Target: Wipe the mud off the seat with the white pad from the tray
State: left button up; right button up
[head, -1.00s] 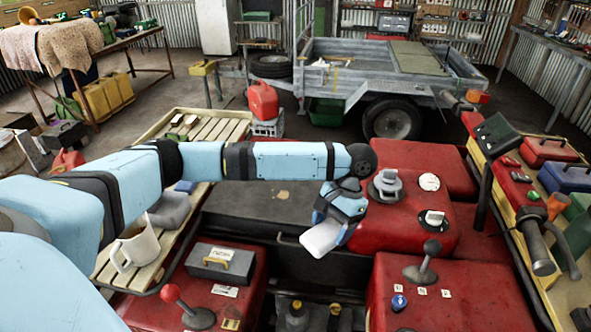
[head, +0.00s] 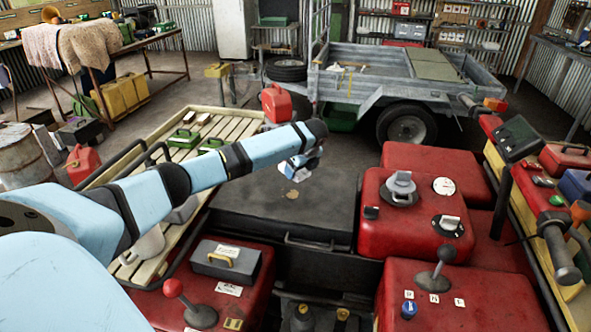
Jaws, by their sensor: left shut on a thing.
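My left gripper (head: 293,171) is over the seat's far part, just beyond the spot in the picture. It is shut on the white pad, of which only a pale bit (head: 286,170) shows; the gripper and arm hide the rest. I cannot tell whether the pad touches the seat. The slatted wooden tray (head: 236,122) is to the left, partly behind my left arm. My right gripper is not in view.
Red bodywork with a dial and knobs (head: 418,215) rises right of the seat. A lever with a red knob (head: 173,288) and a grey box (head: 227,261) stand at front left. A handlebar grip (head: 562,262) is at right.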

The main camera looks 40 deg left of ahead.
pick_arm(q)
jog(key=shift+a+f+m, duration=0.3)
jog(key=shift+a+m, duration=0.1)
jog(key=shift+a, duration=0.3)
jog(key=shift+f+b, duration=0.15)
jog(key=shift+b, duration=0.15)
jog(key=b, duration=0.6)
send_over(293, 192)
jog(key=d, duration=0.1)
jog(key=f, duration=0.5)
jog(key=shift+s+d+f, duration=0.1)
jog(key=shift+d+f, duration=0.05)
jog(key=shift+d, duration=0.05)
jog(key=shift+f, duration=0.1)
jog(key=shift+f, duration=0.9)
